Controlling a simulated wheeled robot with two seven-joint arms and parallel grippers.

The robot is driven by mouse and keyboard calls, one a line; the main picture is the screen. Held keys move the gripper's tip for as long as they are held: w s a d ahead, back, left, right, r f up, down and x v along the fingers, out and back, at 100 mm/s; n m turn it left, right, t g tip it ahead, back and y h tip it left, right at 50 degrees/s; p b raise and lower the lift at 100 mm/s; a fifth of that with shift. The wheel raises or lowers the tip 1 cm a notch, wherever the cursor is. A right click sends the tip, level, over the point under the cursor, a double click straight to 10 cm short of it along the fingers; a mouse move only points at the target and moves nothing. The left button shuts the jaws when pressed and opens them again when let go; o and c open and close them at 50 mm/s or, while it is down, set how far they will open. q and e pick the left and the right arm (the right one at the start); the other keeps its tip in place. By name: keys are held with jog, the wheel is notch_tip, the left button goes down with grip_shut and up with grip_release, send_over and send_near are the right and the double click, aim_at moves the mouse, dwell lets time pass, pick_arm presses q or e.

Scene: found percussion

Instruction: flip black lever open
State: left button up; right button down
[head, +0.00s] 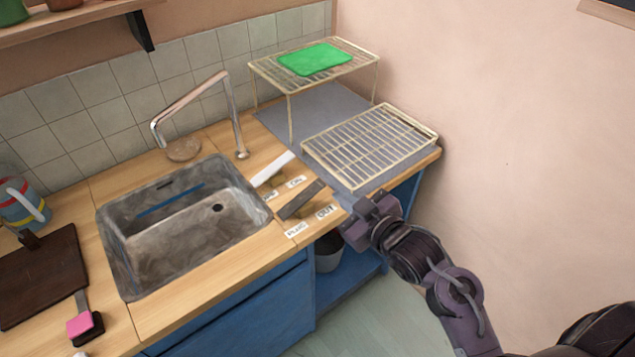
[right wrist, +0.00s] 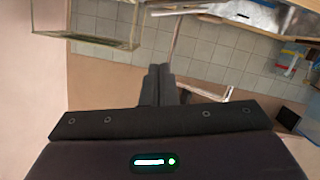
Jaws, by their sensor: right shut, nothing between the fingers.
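The dark, nearly black lever (head: 302,200) lies on the wooden counter just right of the sink. It slants from lower left to upper right, between small lettered labels. A white lever (head: 272,170) lies behind it, roughly parallel. My right gripper (head: 358,210) is at the counter's front edge, to the right of the dark lever, with a gap between them in the picture. In the right wrist view its two fingers (right wrist: 158,72) are together with nothing between them. Neither lever can be made out in the right wrist view. My left gripper is not seen.
The grey sink (head: 128,280) is left of the levers, with a tall faucet (head: 236,115) behind. A low wire rack (head: 370,145) and a taller one (head: 260,75) holding a green item (head: 315,59) stand behind right. The wall (head: 520,140) bounds the right.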

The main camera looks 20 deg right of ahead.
jog(key=p, duration=0.3)
send_over(302, 199)
jog(key=s+d, duration=0.2)
jog(key=d, duration=0.2)
notch_tip(302, 199, down, 2)
jog(key=f, duration=0.1)
jog(key=w+f, duration=0.1)
jog(key=f, duration=0.1)
jog(key=shift+w+d+f, duration=0.1)
jog(key=shift+d+f, duration=0.2)
jog(key=shift+f, duration=0.35)
